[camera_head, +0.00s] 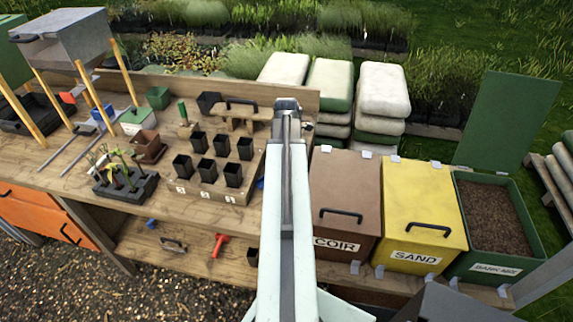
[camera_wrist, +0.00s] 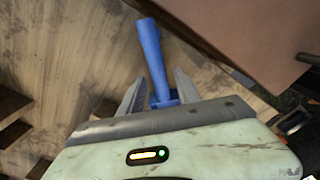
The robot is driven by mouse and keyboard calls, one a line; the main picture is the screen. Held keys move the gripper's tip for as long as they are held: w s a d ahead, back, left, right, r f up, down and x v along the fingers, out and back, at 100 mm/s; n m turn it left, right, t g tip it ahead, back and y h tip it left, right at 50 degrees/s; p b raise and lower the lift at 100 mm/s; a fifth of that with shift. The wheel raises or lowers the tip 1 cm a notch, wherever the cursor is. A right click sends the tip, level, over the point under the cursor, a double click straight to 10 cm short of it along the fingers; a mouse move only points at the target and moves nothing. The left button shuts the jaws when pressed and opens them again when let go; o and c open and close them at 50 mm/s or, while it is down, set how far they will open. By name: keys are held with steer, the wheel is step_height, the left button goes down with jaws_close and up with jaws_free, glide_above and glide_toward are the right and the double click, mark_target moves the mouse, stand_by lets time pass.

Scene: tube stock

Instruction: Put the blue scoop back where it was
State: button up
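The blue scoop (camera_wrist: 152,55) shows in the wrist view. Its round handle runs up and slightly left, past the fingertips. A wider blue part lies lower down between the two fingers, close to the right one. My gripper (camera_wrist: 159,80) has a finger on each side of the scoop. Background shows between the left finger and the handle, and I cannot tell whether both fingers press on the scoop. The scoop's bowl is not visible. In the head view my arm hides the scoop and the fingers.
The brown coir bin (camera_head: 345,190) stands right of my arm; the yellow sand bin (camera_head: 421,200) and an open green bin (camera_head: 495,215) are beyond it. Black pots (camera_head: 221,146) stand left on the wooden bench (camera_head: 150,195). A red tool (camera_head: 219,244) lies on the lower shelf.

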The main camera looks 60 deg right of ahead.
step_height(320, 180, up, 12)
steer(key=p, duration=1.2)
steer(key=shift+r, duration=0.15)
steer(key=w+a+m, duration=0.3)
steer(key=w+a, duration=0.7)
steer(key=a, duration=0.3)
steer(key=w+a+m, duration=0.3)
steer(key=w+a, duration=0.7)
steer(key=a, duration=0.2)
steer(key=w+a+m, duration=0.3)
steer(key=a+m, duration=0.3)
steer(key=a, duration=2)
steer(key=shift+a, duration=0.25)
step_height(320, 180, down, 7)
steer(key=b, duration=0.6)
steer(key=shift+b, duration=0.35)
